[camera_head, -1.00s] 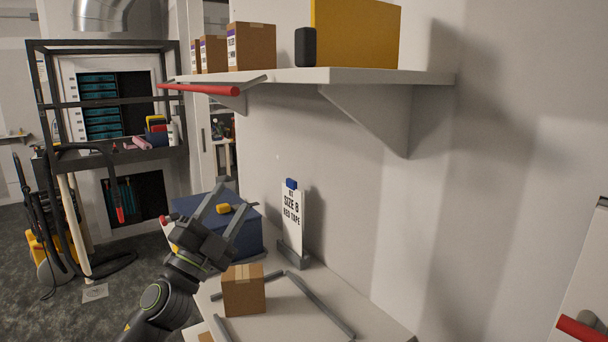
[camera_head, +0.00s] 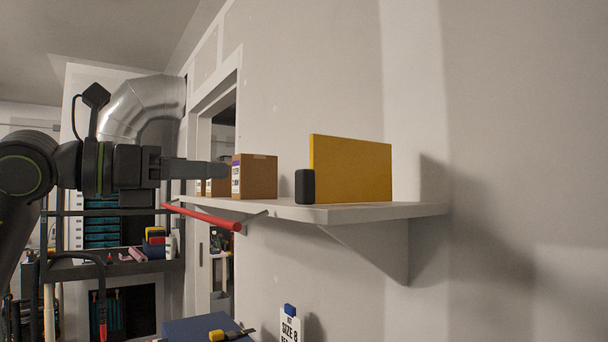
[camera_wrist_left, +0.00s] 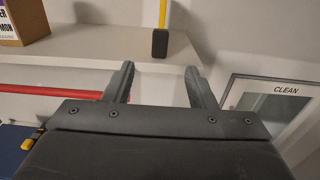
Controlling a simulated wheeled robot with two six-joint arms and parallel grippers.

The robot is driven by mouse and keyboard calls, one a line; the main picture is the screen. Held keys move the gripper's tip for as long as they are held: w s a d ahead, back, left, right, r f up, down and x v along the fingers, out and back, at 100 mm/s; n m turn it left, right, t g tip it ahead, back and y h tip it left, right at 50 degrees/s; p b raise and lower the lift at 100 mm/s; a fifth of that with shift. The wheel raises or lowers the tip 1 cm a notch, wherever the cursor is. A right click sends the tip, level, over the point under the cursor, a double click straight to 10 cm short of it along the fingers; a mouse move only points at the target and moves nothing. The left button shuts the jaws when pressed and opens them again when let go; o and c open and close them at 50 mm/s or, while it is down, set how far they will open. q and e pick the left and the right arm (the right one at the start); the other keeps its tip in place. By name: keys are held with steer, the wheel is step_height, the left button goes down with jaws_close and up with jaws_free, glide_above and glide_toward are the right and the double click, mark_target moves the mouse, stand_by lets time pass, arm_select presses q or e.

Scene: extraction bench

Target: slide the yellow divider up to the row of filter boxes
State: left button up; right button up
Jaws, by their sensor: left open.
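The yellow divider (camera_head: 350,168) stands upright on the white wall shelf (camera_head: 375,212); in the left wrist view its edge (camera_wrist_left: 162,14) shows behind a small black block. My left gripper (camera_head: 224,176) is at about shelf height, overlapping the boxes in the head view. In the wrist view its open, empty fingers (camera_wrist_left: 159,80) point towards the black block and divider, apart from both. My right gripper is out of view.
The small black block (camera_head: 305,187) stands at the divider's front edge; it also shows in the wrist view (camera_wrist_left: 160,43). A red bar (camera_head: 203,217) runs along below the shelf's front at the left. A blue box (camera_head: 185,331) is lower down.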

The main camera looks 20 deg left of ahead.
mark_target(299, 174)
arm_select(q)
steer(key=p+x, duration=0.8)
steer(key=x, duration=0.8)
steer(key=shift+r, duration=0.15)
steer(key=shift+w+d+p, duration=0.45)
steer(key=shift+w, duration=0.1)
jaws_close()
